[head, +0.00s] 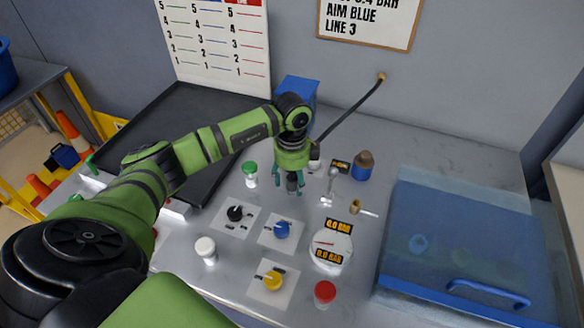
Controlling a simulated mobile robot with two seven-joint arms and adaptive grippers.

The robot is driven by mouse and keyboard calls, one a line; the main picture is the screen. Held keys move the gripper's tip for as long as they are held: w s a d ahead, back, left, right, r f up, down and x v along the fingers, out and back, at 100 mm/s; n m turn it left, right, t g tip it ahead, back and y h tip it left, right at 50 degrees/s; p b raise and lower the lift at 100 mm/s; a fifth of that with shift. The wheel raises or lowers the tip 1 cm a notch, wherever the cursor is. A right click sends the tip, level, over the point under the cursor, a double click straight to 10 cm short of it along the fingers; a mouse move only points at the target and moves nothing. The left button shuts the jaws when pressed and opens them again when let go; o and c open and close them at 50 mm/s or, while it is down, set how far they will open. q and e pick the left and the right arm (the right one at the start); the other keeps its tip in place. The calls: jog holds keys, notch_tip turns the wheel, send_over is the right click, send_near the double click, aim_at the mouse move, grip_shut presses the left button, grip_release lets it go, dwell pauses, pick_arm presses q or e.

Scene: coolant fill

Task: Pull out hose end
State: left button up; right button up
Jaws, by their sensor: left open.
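A black hose (350,109) runs from a brass fitting on the back wall down to the left. Its lower end (315,152) is just behind and to the right of my left gripper's wrist; I cannot tell how it is seated. My left gripper (289,187) points down over the metal bench, with its teal fingers apart and nothing visible between them. It appears apart from the hose end. My right gripper is not in view.
Black, blue (281,230) and yellow knobs, a pressure gauge (331,243), a small metal tap (330,184) and several capped containers crowd the bench. A blue transparent cover (455,245) lies at the right. A black tray (185,130) is at the left.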

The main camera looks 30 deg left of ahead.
aim_at(292, 177)
pick_arm(q)
jog(key=shift+f, duration=0.2)
grip_shut()
jog(key=c, duration=1)
grip_release()
jog(key=shift+r+p, duration=0.4)
jog(key=shift+r, duration=0.1)
jog(key=shift+r+p, duration=1.9)
jog(key=shift+r, duration=0.5)
